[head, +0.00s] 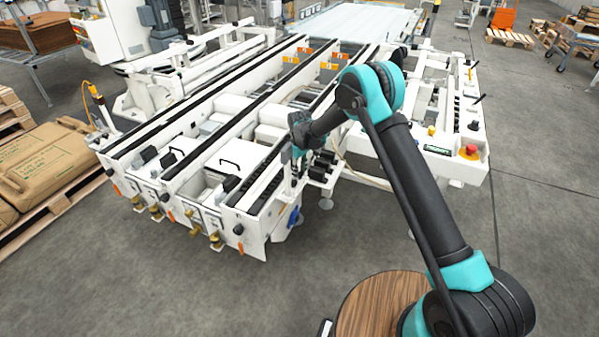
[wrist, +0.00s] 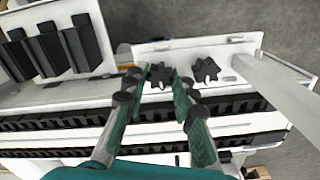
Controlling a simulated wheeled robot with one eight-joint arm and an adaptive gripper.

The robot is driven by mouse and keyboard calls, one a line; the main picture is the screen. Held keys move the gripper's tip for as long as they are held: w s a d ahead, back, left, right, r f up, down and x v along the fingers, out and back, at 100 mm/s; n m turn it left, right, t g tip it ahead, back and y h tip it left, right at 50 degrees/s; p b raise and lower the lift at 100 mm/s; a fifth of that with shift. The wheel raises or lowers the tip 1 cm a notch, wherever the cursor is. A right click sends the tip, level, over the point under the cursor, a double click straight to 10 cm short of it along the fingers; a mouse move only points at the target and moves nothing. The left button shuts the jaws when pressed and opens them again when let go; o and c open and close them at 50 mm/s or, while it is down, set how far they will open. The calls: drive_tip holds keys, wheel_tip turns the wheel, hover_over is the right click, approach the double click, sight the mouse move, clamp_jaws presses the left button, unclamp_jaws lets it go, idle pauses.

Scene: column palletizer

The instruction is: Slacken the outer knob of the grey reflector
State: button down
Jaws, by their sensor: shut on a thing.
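In the wrist view two black star-shaped knobs sit side by side on a pale plate (wrist: 225,45). My gripper (wrist: 161,84) has its green-padded fingers on either side of the left knob (wrist: 160,73) and is shut on it. The right knob (wrist: 205,70) stands free, just right of the fingers. I cannot tell whether the pale plate belongs to the grey reflector. In the head view my gripper (head: 297,140) is at the front right part of the white conveyor machine (head: 262,205); my arm and wrist hide the knobs there.
Black blocks (wrist: 50,52) stand left of the knobs in the wrist view, and a white bar (wrist: 275,85) slants past on the right. Dark-topped rails (wrist: 60,118) run beneath the fingers. In the head view, open grey floor (head: 180,285) lies before the machine; sacks (head: 45,160) lie at left.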

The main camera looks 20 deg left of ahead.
sight(300, 173)
drive_tip(key=n, duration=0.7)
drive_tip(key=shift+n, duration=0.4)
drive_tip(key=n, duration=0.4)
drive_tip(key=shift+w, duration=0.1)
drive_tip(key=shift+n, duration=2)
drive_tip(key=c, duration=1.5)
unclamp_jaws()
wheel_tip(300, 173, up, 12)
drive_tip(key=shift+r, duration=0.1)
